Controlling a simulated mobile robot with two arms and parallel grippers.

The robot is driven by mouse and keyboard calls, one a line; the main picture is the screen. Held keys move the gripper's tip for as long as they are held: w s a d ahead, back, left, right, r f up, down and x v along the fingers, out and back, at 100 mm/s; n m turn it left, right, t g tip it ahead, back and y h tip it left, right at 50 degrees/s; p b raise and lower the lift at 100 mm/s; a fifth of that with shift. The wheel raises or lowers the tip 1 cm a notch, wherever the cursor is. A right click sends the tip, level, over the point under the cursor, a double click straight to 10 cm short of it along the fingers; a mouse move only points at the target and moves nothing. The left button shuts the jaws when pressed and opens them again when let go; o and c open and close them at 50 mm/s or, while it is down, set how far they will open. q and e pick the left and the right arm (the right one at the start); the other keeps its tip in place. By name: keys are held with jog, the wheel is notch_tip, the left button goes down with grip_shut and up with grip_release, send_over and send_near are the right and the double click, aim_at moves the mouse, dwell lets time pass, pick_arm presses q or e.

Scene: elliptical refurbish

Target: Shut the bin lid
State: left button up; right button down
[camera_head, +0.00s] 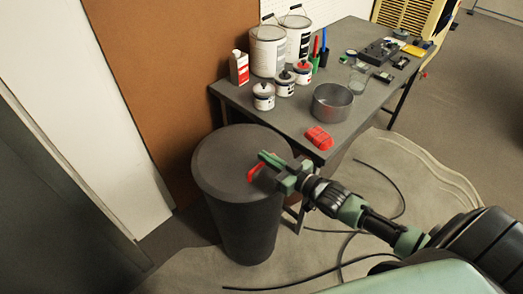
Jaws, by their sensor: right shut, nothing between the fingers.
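The bin (245,225) is a tall dark grey cylinder standing on the floor in front of the table's left end. Its round dark lid (232,152) lies flat across the top, with no gap that I can make out. My right gripper (258,168) is over the right part of the lid, its fingers pointing left. It is shut with nothing in it. I cannot tell whether it touches the lid. The gripper hides part of the lid's right edge. My left gripper is not in view.
The grey table (290,118) behind the bin carries paint buckets (268,52), small jars, a metal bowl (332,103) and a red object (319,138) near its front edge. A brown panel (150,75) stands behind the bin. Black cables (290,287) lie on the floor sheet at right.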

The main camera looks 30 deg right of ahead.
aim_at(269, 175)
jog(key=shift+s+d+f+b, duration=0.1)
jog(key=shift+s+f+b, duration=0.1)
jog(key=shift+f, duration=0.4)
jog(key=shift+s+f+b, duration=0.1)
jog(key=shift+f+b, duration=0.05)
jog(key=shift+f, duration=0.4)
jog(key=shift+s+f, duration=0.25)
jog(key=shift+f, duration=0.25)
jog(key=r+p, duration=0.1)
jog(key=r, duration=0.1)
jog(key=w+r+p, duration=0.1)
jog(key=r+p, duration=0.1)
jog(key=r, duration=0.1)
jog(key=shift+w+p, duration=0.1)
jog(key=shift+p, duration=0.2)
jog(key=shift+s, duration=0.35)
jog(key=f+v, duration=0.1)
jog(key=v, duration=0.8)
jog(key=shift+f+b, duration=0.35)
jog(key=shift+b, duration=0.1)
